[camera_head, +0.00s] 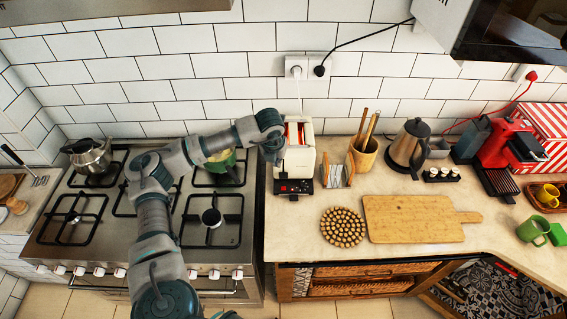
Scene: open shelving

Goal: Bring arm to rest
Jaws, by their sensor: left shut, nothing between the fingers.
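My left arm rises from the bottom of the view and bends over the stove. Its gripper (274,157) is shut and empty, close beside the left side of the white toaster (301,160). I cannot tell whether it touches the toaster. The toaster stands upright on the counter, with a dark control panel low on its front. My right gripper is not in view.
The stove (230,258) lies under my left arm, with a metal kettle (91,157) and a partly hidden green pot (223,166). A cutting board (413,218), round trivet (343,228), utensil holder (364,158) and red coffee machine (499,150) occupy the counter.

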